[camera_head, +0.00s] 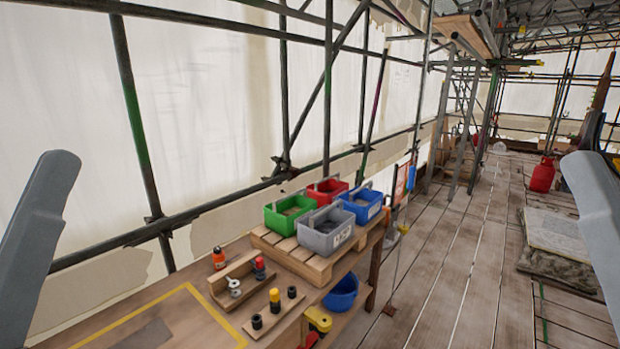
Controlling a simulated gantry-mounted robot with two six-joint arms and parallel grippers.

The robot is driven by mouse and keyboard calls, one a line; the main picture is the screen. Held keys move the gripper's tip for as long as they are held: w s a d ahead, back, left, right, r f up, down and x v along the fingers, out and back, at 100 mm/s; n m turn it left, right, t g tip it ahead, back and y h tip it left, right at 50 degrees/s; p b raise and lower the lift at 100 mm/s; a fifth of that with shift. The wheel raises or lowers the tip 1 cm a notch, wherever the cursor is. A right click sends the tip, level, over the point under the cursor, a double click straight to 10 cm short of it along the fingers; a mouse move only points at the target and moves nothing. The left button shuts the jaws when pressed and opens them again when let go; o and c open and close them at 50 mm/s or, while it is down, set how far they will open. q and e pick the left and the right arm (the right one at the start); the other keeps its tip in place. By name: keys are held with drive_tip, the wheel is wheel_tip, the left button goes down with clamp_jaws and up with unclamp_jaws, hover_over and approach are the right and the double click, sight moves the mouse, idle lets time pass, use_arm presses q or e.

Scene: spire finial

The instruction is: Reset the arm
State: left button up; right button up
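My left arm (36,235) shows as a grey link at the left edge. My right arm (598,215) shows as a grey link at the right edge. Neither gripper is in the picture, so I cannot see their fingers or anything they might hold. Both visible links are raised and apart from the workbench (185,322) and the things on it.
A pallet (318,266) on the bench bears green (288,213), red (328,190), grey (325,232) and blue (361,205) totes. An orange bottle (218,259) and a wooden holder (232,284) stand nearby. Scaffold poles line the left. The plank floor (440,260) is mostly clear.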

wheel_tip(320, 180, up, 29)
drive_tip(key=p, duration=2.6)
